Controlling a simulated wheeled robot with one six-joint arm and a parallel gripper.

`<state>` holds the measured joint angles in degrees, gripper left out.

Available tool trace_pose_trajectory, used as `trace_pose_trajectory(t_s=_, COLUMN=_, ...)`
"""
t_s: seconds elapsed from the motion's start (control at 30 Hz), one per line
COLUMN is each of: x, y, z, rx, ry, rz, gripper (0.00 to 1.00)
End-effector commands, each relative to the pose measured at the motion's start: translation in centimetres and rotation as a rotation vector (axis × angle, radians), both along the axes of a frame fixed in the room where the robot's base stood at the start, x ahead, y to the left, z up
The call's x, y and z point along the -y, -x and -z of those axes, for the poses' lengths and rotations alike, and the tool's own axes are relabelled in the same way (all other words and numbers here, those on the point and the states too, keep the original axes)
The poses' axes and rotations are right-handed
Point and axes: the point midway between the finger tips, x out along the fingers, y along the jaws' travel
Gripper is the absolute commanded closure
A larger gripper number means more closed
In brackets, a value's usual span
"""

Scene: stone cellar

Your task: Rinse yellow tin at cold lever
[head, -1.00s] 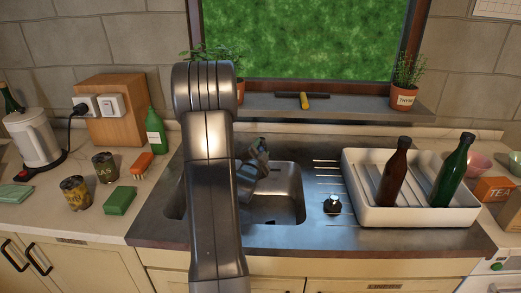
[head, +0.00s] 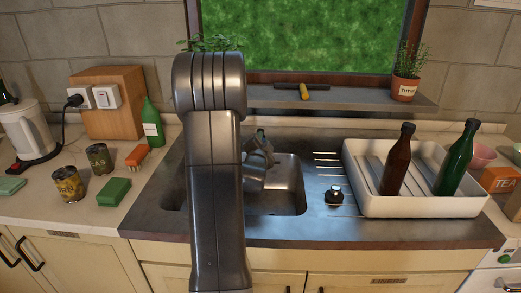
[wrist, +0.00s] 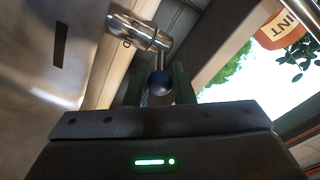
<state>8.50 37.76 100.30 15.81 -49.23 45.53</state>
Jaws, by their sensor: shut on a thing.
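My gripper (wrist: 158,88) shows in the wrist view with its two dark green fingers on either side of a blue ball knob (wrist: 159,82), shut on it. A thin rod joins this cold lever knob to a silver tap body (wrist: 140,32). In the head view my arm hides the fingers and most of the tap. A tin with a yellowish pattern (head: 68,186) stands upright on the left counter, apart from my gripper. A darker olive tin (head: 99,159) stands behind it.
The steel sink (head: 285,190) lies partly behind my arm. A green sponge (head: 114,192), a brush (head: 138,155) and a green bottle (head: 152,125) are left of it. A white rack (head: 420,207) with two bottles is on the right.

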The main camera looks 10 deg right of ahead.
Motion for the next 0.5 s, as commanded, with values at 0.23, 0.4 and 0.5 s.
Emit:
trace_pose_trajectory(t_s=0.23, x=0.1, y=0.01, z=0.34, rx=0.004, ry=0.003, rz=-0.078, gripper=1.0)
trace_pose_trajectory(t_s=0.4, x=0.08, y=0.06, z=0.07, rx=0.001, ry=0.004, rz=-0.107, gripper=1.0)
trace_pose_trajectory(t_s=0.5, x=0.04, y=0.06, z=-0.05, rx=-0.001, ry=0.005, rz=-0.113, gripper=1.0)
